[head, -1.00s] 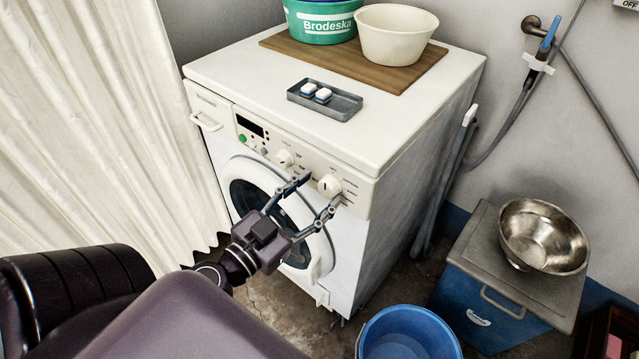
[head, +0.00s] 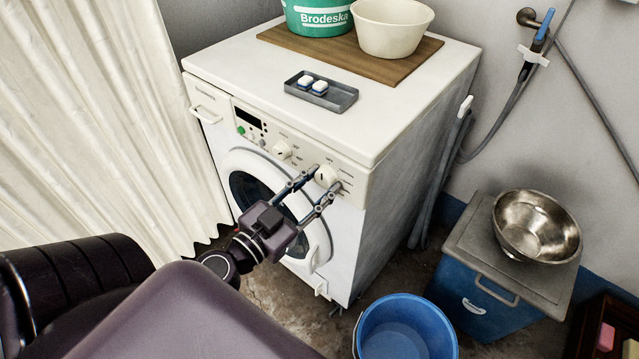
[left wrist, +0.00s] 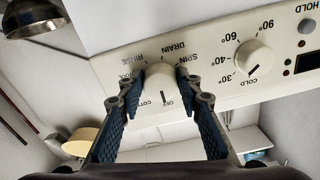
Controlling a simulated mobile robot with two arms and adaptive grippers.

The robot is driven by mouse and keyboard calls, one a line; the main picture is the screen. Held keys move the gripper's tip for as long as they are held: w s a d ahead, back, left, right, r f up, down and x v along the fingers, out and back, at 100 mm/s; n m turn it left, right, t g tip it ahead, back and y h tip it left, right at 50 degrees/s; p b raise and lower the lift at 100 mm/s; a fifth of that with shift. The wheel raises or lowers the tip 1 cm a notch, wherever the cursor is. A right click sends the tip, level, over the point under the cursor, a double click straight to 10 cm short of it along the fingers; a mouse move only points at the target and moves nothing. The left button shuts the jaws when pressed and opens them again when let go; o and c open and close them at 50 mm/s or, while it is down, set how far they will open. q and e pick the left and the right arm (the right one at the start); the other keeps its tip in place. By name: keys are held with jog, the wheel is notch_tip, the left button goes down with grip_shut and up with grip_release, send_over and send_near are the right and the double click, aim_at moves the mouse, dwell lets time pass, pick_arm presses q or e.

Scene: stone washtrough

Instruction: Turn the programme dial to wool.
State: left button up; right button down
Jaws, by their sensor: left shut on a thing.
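The white washing machine (head: 352,225) has a programme dial (head: 327,174) at the right end of its front panel. My left gripper (head: 326,180) reaches the dial from the front and is shut on it, one finger on each side. In the left wrist view, the panel appears upside down and the dial (left wrist: 160,84) sits between the fingertips. Its dark pointer line is at the OFF label. RINSE, DRAIN, SPIN and a partly hidden COTTON label show around it. A label ending in "OL" is partly covered by a finger. My right gripper is not in view.
A temperature dial (head: 281,151) is on the same panel. On top stand a grey tray (head: 340,98) with two white-and-blue tablets, a wooden board (head: 393,70), a green tub (head: 318,18) and a cream bowl (head: 393,28). A blue bucket (head: 408,335) stands on the floor at right.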

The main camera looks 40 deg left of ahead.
pick_arm(q)
jog(key=shift+s+d, duration=0.2)
jog(key=shift+d, duration=0.05)
jog(key=shift+c, duration=1)
jog(key=shift+a, duration=0.15)
